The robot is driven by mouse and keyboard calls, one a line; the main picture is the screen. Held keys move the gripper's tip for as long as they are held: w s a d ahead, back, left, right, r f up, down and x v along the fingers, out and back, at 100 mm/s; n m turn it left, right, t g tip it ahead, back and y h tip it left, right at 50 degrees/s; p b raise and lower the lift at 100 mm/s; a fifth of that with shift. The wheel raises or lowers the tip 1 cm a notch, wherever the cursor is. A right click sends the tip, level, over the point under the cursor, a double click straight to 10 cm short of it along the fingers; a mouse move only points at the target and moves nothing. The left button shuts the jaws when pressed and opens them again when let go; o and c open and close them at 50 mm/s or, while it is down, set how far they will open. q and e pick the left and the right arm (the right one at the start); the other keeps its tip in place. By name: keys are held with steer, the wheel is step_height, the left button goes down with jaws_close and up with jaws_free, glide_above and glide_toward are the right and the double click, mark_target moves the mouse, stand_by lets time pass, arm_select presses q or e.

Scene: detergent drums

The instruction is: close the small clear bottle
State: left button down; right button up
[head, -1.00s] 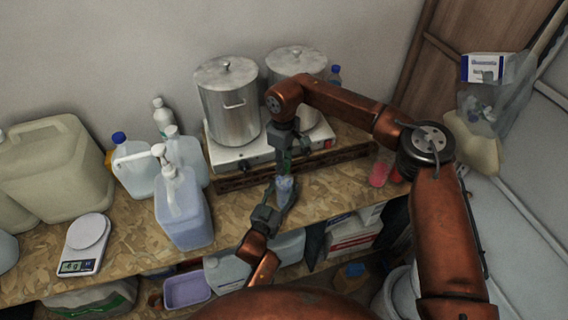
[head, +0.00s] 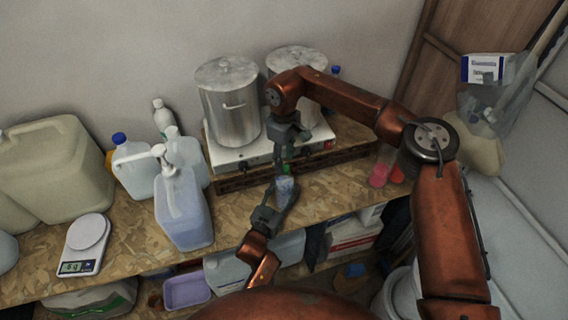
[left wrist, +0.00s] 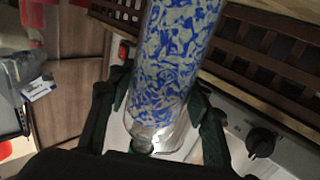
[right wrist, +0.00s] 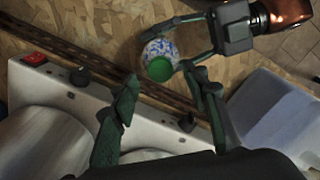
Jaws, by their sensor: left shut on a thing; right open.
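The small clear bottle (head: 285,187), with a blue mottled pattern, is held above the shelf's front edge by my left gripper (head: 279,201), which is shut around it. In the left wrist view the bottle (left wrist: 177,62) fills the space between the fingers. A green cap (right wrist: 159,69) shows over the bottle's mouth in the right wrist view; I cannot tell how tightly it sits. The cap also shows in the head view (head: 287,169).
Two steel pots (head: 228,103) stand on a white hot plate (head: 238,156) behind the grippers. A pump jug (head: 184,212), a scale (head: 88,235) and a large canister (head: 52,165) stand to the left. Two pink cups (head: 378,175) stand to the right.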

step_height(320, 180, up, 2)
steer(key=shift+c, duration=0.3)
